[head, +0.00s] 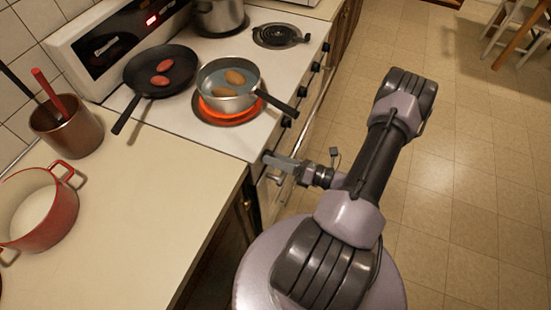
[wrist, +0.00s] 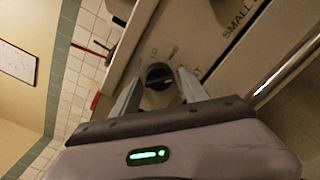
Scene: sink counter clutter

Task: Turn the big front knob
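A black round knob (wrist: 159,77) sits on the stove's pale front panel in the wrist view, with small markings around it. My gripper (wrist: 160,82) is open, its two fingers to either side of the knob in this view. I cannot tell whether they touch it. In the head view my gripper (head: 271,160) is at the near end of the stove's front face, and the fingers mostly hide the knob there. The near burner (head: 229,112) glows red under a pot (head: 229,88).
More knobs (head: 286,121) run along the stove front. The pot handle (head: 281,105) sticks out over the front edge. A black pan (head: 160,72) is at the back. A red pot (head: 40,208) and utensil holder (head: 66,128) stand on the counter.

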